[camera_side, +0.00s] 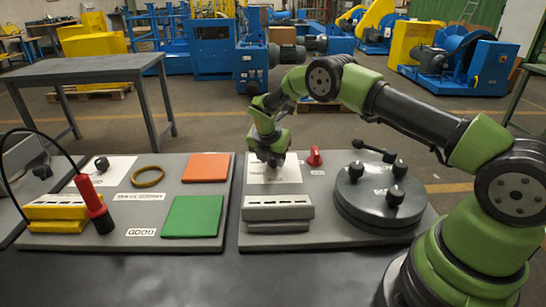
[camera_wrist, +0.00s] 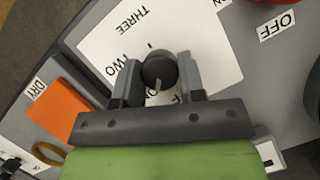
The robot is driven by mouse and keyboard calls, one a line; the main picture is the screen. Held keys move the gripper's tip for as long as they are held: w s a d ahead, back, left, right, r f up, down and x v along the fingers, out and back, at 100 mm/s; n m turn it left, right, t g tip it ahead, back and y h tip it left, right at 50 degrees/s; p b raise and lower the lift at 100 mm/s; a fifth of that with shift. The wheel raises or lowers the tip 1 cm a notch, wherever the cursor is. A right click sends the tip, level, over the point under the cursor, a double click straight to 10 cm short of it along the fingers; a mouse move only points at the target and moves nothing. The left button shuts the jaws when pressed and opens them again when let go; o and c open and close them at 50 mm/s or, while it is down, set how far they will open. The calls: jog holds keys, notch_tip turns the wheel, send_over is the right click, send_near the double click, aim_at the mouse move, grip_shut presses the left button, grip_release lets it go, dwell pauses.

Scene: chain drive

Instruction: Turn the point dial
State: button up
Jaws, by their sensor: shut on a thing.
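The point dial (camera_wrist: 159,72) is a round dark knob with a pale pointer line, on a white card (camera_wrist: 104,38) marked THREE and TWO. More lettering is partly covered. In the wrist view my gripper (camera_wrist: 159,68) has a finger on each side of the dial and is shut on it. The pointer line lies on the side of the dial toward the gripper's palm. In the side view my gripper (camera_side: 271,158) reaches down onto the white card (camera_side: 286,181) on the right board and hides the dial.
A red switch (camera_side: 314,157), a grey block (camera_side: 278,208) and a round dark housing (camera_side: 375,210) with knobs are close by on the right board. The left board has orange (camera_side: 206,167) and green (camera_side: 193,216) pads, a yellow ring (camera_side: 148,176) and a red-handled probe (camera_side: 92,200).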

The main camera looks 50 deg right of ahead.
jog(key=m+g, duration=0.1)
jog(key=m, duration=0.3)
jog(key=shift+w+m+g, duration=0.1)
jog(key=shift+m+g, duration=0.2)
jog(key=shift+g, duration=0.1)
jog(key=o, duration=0.9)
jog(key=shift+o, duration=0.2)
jog(key=shift+r, duration=0.1)
jog(key=v, duration=0.9)
jog(key=shift+a+r, duration=0.25)
jog(key=shift+r, duration=0.05)
